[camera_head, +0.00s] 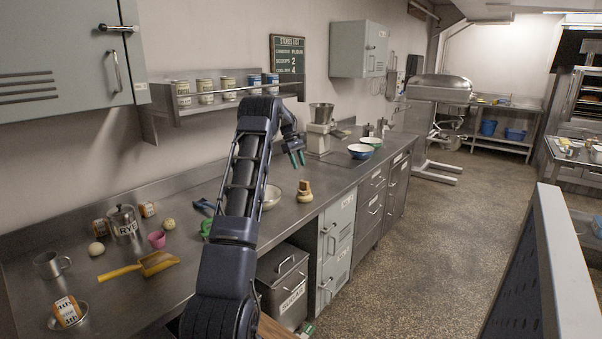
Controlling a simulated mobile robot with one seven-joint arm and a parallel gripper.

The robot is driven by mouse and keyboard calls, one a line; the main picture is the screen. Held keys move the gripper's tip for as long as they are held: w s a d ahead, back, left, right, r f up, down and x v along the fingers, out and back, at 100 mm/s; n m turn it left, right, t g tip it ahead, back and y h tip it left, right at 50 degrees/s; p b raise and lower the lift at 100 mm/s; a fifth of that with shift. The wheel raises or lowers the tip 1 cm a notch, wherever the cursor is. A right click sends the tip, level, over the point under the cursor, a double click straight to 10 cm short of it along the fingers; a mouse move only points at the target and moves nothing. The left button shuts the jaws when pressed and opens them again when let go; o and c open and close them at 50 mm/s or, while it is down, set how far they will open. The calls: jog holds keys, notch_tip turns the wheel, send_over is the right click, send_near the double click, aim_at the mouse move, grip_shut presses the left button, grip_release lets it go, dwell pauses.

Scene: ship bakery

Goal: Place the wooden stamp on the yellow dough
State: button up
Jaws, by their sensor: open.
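The brown wooden stamp (304,186) stands near the front edge of the steel counter. It appears to rest upright on the pale yellow dough (305,198), which is a small round lump. My gripper (297,158) is above the stamp and slightly to its left, with its green-tipped fingers pointing down. The fingers are apart, with nothing between them, and a gap shows between them and the stamp.
A pale bowl (271,197) stands left of the dough, partly behind my arm. A shelf (215,101) runs along the wall.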

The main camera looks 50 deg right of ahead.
jog(key=w+a+r+t+h, duration=0.1)
jog(key=w+a+r, duration=0.2)
jog(key=a+r, duration=0.3)
jog(key=w+a+r, duration=0.4)
jog(key=a, duration=0.5)
jog(key=w+a+r+t+h, duration=0.1)
jog(key=w+a+r, duration=0.25)
jog(key=a, duration=0.35)
jog(key=s+a+r+t, duration=0.1)
jog(key=a+r, duration=0.3)
jog(key=a, duration=0.7)
jog(key=a+r+t, duration=0.1)
jog(key=a+r, duration=0.3)
jog(key=a, duration=0.7)
jog(key=s+a+t, duration=0.1)
jog(key=s+a, duration=0.4)
jog(key=a, duration=0.6)
jog(key=s+a+t, duration=0.2)
jog(key=s+a, duration=0.4)
jog(key=a, duration=0.4)
jog(key=s+a+f+t+y, duration=0.1)
jog(key=s+a+f, duration=0.3)
jog(key=s+a, duration=0.2)
jog(key=s+a+f+t+y, duration=0.1)
jog(key=s+a+f, duration=0.3)
jog(key=s+a, duration=0.2)
jog(key=shift+s+f, duration=0.3)
jog(key=shift+s, duration=0.9)
